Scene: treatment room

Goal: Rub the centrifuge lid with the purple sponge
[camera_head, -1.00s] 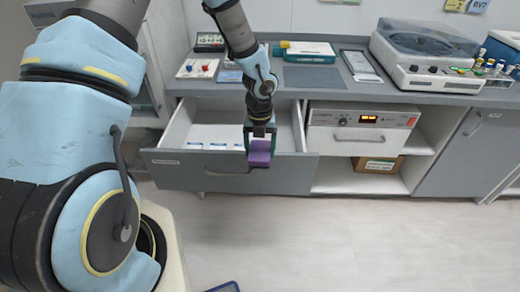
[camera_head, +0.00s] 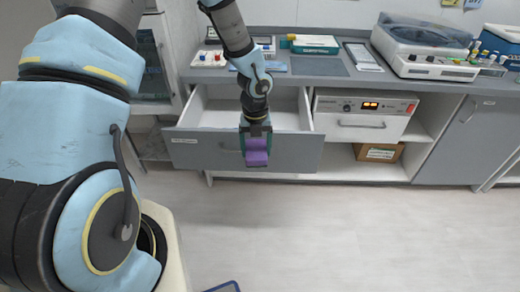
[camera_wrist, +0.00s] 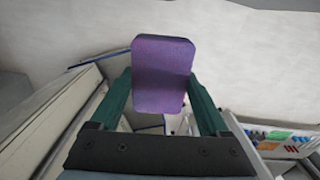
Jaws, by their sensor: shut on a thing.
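The purple sponge (camera_head: 257,151) is held in my gripper (camera_head: 257,146), in front of the open drawer. In the wrist view the sponge (camera_wrist: 161,74) sits between the two green fingers of my gripper (camera_wrist: 160,92), which are shut on it. The centrifuge (camera_head: 425,47) stands on the counter at the right, its rounded lid (camera_head: 422,28) on top and closed. My gripper is well below and to the left of the lid, apart from it.
The open drawer (camera_head: 190,150) sticks out below the counter (camera_head: 300,79). A unit with a lit orange display (camera_head: 365,115) sits on a shelf, with a cardboard box (camera_head: 378,152) below. A tube rack (camera_head: 485,60) stands right of the centrifuge.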

